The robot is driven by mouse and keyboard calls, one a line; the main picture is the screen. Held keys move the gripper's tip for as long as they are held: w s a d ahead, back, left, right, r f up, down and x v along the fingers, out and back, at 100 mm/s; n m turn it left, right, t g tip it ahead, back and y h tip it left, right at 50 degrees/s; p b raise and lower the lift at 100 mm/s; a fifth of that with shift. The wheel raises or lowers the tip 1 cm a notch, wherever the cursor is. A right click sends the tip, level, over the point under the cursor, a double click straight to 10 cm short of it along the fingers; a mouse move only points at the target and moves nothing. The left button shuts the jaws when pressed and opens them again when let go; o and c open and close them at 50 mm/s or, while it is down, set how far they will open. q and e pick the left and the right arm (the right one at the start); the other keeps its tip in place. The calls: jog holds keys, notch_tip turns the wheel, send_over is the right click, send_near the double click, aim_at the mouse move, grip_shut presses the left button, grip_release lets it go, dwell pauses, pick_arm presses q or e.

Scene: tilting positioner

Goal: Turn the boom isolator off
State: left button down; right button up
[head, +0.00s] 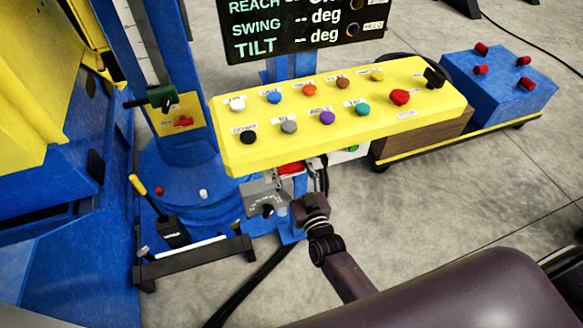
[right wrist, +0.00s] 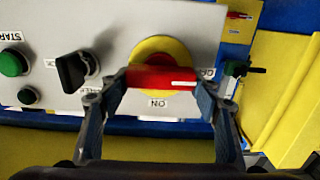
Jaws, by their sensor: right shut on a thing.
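In the right wrist view a red rotary handle (right wrist: 172,78) lies crosswise on a yellow round plate (right wrist: 157,49) on a grey panel (right wrist: 110,25). An ON label is just below the handle; another label to its right is partly covered by a finger. My right gripper (right wrist: 161,84) is shut on the red handle, a finger at each end. In the head view my right gripper (head: 297,180) is under the yellow button console, with a bit of the red handle (head: 291,168) showing. No boom name is readable on the panel. My left gripper is not in view.
The yellow console (head: 330,120) with several buttons overhangs my right gripper. A second red handle (head: 183,122) on a yellow plate and a green lever (head: 155,97) are on the blue column. A black knob (right wrist: 75,72) and green button (right wrist: 13,62) share the grey panel.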

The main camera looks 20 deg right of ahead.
jog(key=o, duration=1.2)
jog(key=shift+c, duration=0.2)
jog(key=s, duration=1.2)
jog(key=shift+d, duration=0.2)
